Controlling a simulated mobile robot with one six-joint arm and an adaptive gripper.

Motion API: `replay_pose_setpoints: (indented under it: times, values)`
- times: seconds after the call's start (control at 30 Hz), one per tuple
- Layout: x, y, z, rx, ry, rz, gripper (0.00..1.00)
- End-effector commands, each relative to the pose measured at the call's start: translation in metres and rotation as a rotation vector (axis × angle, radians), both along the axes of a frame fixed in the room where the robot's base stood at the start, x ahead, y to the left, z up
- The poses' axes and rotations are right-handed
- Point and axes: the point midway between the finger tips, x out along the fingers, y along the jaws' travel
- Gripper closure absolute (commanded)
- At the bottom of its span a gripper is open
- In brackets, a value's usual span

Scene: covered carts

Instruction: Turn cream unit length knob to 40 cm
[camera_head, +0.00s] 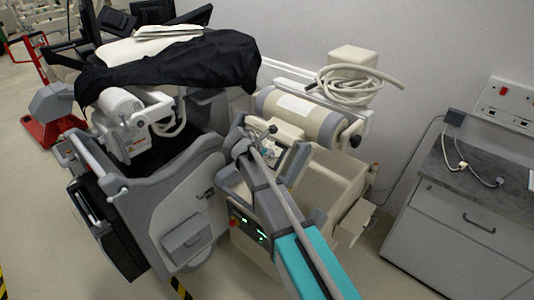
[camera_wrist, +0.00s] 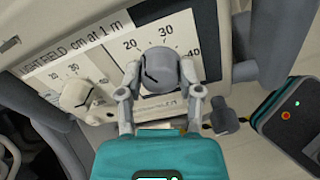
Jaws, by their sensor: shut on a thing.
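In the wrist view, the cream unit's panel (camera_wrist: 68,58) reads "LIGHTFIELD cm at 1 m" and has two knobs. The right knob (camera_wrist: 158,62) is grey, with a dark mark on its left side, on a scale reading 20, 30 and 40. My gripper (camera_wrist: 160,74) is shut on this knob, one finger on each side. The left knob (camera_wrist: 76,96) is cream with a dark mark and stands apart from the fingers. In the head view, the cream unit (camera_head: 334,125) is at the centre right; my arm partly hides its panel.
A grey cart (camera_head: 178,196) with a black cloth (camera_head: 205,62) over its top stands close on the left. A coiled hose (camera_head: 345,82) lies above the cream unit. A grey cabinet (camera_head: 462,235) stands on the right. Some floor shows between it and the unit.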

Motion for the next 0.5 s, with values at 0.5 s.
replay_pose_setpoints:
  times: [0.5]
  values:
    - [-0.001, 0.001, -0.0009, 0.284, -0.217, -0.334, 1.0]
